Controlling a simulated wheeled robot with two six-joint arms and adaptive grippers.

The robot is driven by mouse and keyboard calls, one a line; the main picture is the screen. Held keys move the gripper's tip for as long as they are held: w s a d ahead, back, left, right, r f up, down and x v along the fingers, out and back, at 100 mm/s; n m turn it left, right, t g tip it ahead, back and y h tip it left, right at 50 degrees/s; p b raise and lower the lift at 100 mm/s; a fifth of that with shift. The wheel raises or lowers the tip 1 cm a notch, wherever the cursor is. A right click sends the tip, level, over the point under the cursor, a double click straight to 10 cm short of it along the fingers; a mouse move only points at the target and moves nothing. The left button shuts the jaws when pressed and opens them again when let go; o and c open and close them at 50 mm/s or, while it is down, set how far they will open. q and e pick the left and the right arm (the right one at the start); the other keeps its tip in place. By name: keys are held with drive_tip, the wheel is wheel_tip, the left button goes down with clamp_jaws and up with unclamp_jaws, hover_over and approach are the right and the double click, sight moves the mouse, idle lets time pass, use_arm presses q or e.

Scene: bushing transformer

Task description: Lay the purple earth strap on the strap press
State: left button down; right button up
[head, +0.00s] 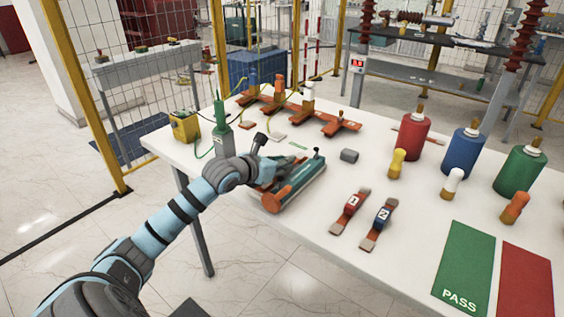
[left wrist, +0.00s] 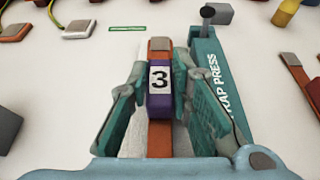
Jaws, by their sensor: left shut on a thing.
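The purple earth strap (left wrist: 159,106) has a purple sleeve with a white "3" label and copper-coloured ends. In the left wrist view it lies lengthwise between the fingers of my left gripper (left wrist: 160,100), which is shut on it. The teal strap press (left wrist: 205,65), lettered "STRAP PRESS", runs close along the strap's right side. In the head view my left gripper (head: 268,176) is over the press (head: 302,188) at the table's near edge and hides most of the strap. I cannot tell whether the strap touches the press bed. My right gripper is in neither view.
A red strap "1" (head: 350,211) and a blue strap "2" (head: 379,223) lie right of the press. A green tester (head: 222,130) and yellow box (head: 185,127) are at left. Coloured bottles and the green PASS mat (head: 465,265) are at right.

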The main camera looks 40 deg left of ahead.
use_arm(q)
drive_tip(key=shift+f, duration=0.15)
idle(0.3)
drive_tip(key=c, duration=1.4)
unclamp_jaws()
drive_tip(key=shift+o, duration=0.2)
wheel_tip(320, 180, up, 10)
drive_tip(key=shift+f, duration=0.1)
